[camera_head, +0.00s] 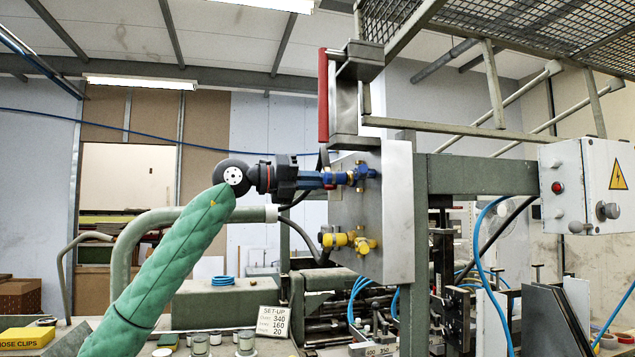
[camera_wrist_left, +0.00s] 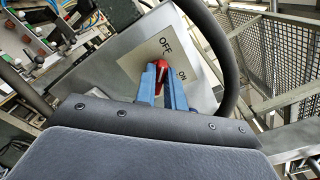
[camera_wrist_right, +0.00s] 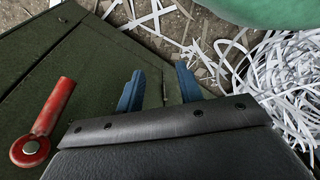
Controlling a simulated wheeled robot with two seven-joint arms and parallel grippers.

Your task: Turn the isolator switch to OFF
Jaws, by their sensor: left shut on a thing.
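The isolator switch's red handle (camera_wrist_left: 161,72) stands on a pale plate (camera_wrist_left: 137,65) marked OFF and ON in the left wrist view. The OFF mark is above the handle and the ON mark is to its right. My left gripper (camera_wrist_left: 163,82) has its blue fingers shut on the handle. In the head view the left gripper (camera_head: 348,178) reaches from the left to the side of a grey box (camera_head: 399,200); the handle cannot be made out there. My right gripper (camera_wrist_right: 158,88) shows only in its wrist view, with its fingers apart and nothing between them.
Yellow fittings (camera_head: 349,241) stick out of the grey box below my left gripper. A white control box (camera_head: 590,185) hangs at the right. In the right wrist view a red lever (camera_wrist_right: 45,125) lies left of my fingers over a dark green surface, with paper strips (camera_wrist_right: 270,85) beyond.

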